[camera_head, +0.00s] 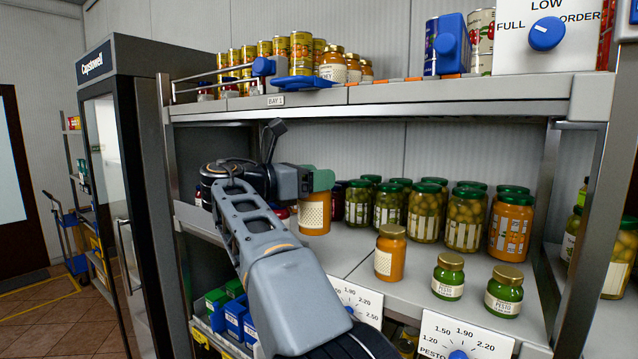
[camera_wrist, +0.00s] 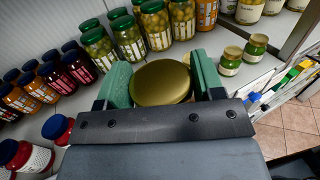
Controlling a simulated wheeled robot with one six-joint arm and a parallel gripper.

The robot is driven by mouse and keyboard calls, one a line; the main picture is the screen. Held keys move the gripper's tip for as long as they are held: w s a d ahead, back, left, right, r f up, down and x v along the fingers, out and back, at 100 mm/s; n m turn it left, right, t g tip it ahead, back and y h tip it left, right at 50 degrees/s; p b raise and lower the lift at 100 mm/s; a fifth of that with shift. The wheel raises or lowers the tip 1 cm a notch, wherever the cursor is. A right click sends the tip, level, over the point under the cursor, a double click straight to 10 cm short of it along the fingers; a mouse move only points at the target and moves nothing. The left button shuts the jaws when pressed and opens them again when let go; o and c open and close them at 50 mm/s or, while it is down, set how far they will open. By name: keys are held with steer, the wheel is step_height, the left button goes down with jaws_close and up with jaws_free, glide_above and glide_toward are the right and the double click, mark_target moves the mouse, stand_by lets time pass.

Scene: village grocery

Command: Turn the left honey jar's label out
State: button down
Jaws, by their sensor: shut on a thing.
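My gripper (camera_head: 318,180) has green fingers and is shut on an amber jar (camera_head: 313,222) at the left part of the middle shelf. In the head view the jar shows a cream patterned label without readable text, and its top is hidden by my gripper. In the wrist view its gold lid (camera_wrist: 160,82) sits between the two fingers (camera_wrist: 162,84). I cannot tell whether its base touches the shelf. A second amber jar (camera_head: 390,262) with a gold lid and cream label stands upright to the right, apart from my gripper.
Two small pesto jars (camera_head: 448,280) stand near the shelf's front right. Rows of green-lidded jars (camera_head: 425,215) stand behind. Dark-lidded jars (camera_wrist: 75,65) are left of my gripper in the wrist view. The upper shelf edge (camera_head: 400,92) runs above my arm. Bare shelf (camera_head: 348,245) lies between the amber jars.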

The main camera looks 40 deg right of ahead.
steer(key=w+d+f+t+b, duration=0.1)
steer(key=d+f+b, duration=0.1)
steer(key=d+f, duration=1)
steer(key=shift+d+n, duration=0.25)
steer(key=shift+n, duration=0.15)
steer(key=shift+t+b, duration=0.3)
steer(key=shift+b, duration=0.2)
steer(key=n+t+y, duration=0.1)
steer(key=n+t, duration=0.2)
steer(key=t, duration=0.1)
steer(key=n+t+y+b, duration=0.1)
steer(key=n+t, duration=0.2)
steer(key=t, duration=0.2)
steer(key=n+t+y+b, duration=0.1)
steer(key=n+t+y, duration=0.1)
steer(key=n+t, duration=0.1)
steer(key=shift+w+a+n+t, duration=0.1)
steer(key=shift+n+t, duration=0.2)
steer(key=shift+t, duration=0.5)
